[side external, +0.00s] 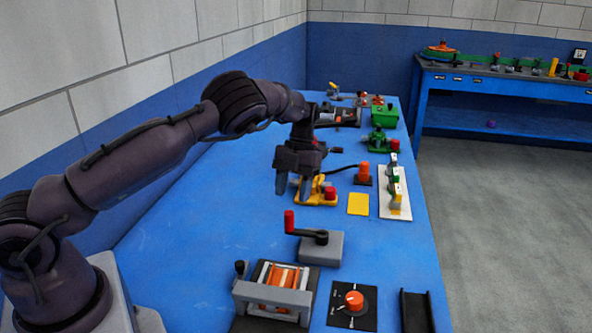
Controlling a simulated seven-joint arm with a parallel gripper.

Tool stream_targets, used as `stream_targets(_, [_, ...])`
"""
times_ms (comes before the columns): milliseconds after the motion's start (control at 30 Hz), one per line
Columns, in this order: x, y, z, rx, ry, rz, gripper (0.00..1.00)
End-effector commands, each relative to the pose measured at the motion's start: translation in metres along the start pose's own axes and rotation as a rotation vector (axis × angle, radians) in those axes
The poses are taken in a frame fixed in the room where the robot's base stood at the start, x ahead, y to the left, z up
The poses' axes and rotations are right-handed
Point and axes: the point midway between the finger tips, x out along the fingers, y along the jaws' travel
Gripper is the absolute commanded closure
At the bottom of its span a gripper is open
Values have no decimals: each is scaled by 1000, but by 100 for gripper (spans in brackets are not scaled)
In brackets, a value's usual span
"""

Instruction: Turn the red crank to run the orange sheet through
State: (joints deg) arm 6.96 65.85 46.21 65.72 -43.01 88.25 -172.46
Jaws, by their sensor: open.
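The red crank handle (290,221) stands upright on a black arm, whose hub sits on a grey box (322,252) in the front middle of the bench. In front of it is a roller frame (262,294) with a grey crossbar. Orange material (283,276), seemingly the orange sheet, shows inside the frame in strips between pale bars; its full outline is hidden. My gripper (293,187) is open and empty, fingers pointing down. It hangs above the bench, behind and above the crank handle in the picture, apart from it.
A black panel with an orange-red knob (354,300) and a dark channel (415,312) lie right of the frame. Behind are a yellow fixture (318,196), a yellow square (358,204), a white strip with switches (396,205) and green devices (384,114). The bench's left middle is clear.

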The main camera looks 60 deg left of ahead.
Motion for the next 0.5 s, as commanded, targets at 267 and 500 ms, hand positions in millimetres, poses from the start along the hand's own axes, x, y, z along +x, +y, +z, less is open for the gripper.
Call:
stream_targets(267, [-45,0,0,-1,0,1,50])
stream_targets(500, [-54,0,0,0,2,0,50])
